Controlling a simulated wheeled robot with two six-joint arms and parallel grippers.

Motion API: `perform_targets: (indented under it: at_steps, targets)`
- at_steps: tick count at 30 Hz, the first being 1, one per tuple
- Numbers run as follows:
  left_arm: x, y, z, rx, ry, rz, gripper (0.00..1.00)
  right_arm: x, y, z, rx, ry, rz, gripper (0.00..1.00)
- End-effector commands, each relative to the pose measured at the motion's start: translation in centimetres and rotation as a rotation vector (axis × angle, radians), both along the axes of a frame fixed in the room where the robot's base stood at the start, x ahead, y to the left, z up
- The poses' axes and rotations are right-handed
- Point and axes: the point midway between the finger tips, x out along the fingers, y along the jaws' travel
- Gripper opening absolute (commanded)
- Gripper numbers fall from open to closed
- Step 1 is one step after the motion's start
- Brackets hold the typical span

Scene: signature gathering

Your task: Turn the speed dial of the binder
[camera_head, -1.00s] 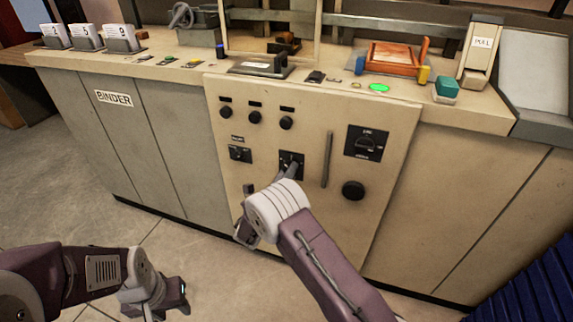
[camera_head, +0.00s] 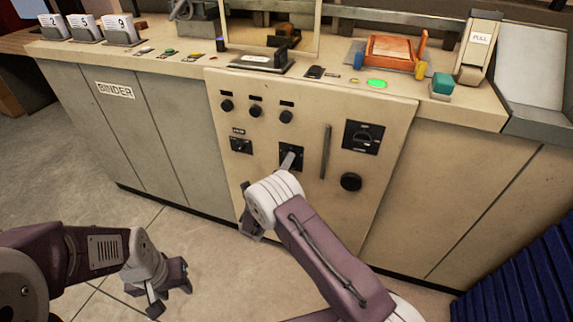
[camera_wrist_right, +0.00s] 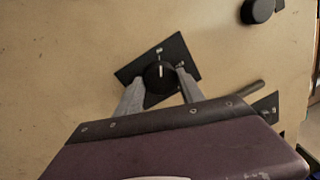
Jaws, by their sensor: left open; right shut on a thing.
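The binder's cream control panel (camera_head: 230,180) carries several dials and knobs. A black dial with a white pointer mark on a dark square plate shows in the right wrist view (camera_wrist_right: 158,76). My right gripper (camera_wrist_right: 160,80) is shut on this dial, one finger on each side. The dial's pointer stands near upright in that view. My left gripper (camera_head: 165,290) is open and empty, low over the floor at left.
Another dial (camera_head: 362,137) and a round black knob (camera_head: 350,182) sit right of a vertical handle (camera_head: 325,152). A smaller dial (camera_head: 241,146) is at left, below three black knobs. The counter above holds an orange tray (camera_head: 392,52). The floor in front is clear.

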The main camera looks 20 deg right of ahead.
Motion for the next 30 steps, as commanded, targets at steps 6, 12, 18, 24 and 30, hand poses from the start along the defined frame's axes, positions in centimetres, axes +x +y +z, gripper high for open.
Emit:
perform_targets:
  at_steps: [6, 12, 18, 24, 30]
  targets:
    - [0.0, 0.0, 0.0, 0.0, 0.0, 0.0, 0.42, 0.0, 0.0, -0.1, -0.002, 0.004, -0.001, 0.05]
    - [0.0, 0.0, 0.0, 0.0, 0.0, 0.0, 0.42, 0.0, 0.0, -0.1, -0.001, 0.002, -0.001, 0.67]
    - [0.0, 0.0, 0.0, 0.0, 0.0, 0.0, 0.42, 0.0, 0.0, 0.0, 0.0, 0.001, 0.0, 0.67]
    - [0.0, 0.0, 0.9, 0.0, 0.0, 0.0, 0.42, -2.2, 1.8, 0.0, -0.003, 0.004, 0.005, 0.67]
    - [0.0, 0.0, 1.7, 0.0, 0.0, 0.0, 0.42, -5.7, 4.3, -0.4, -0.003, 0.003, 0.004, 0.67]
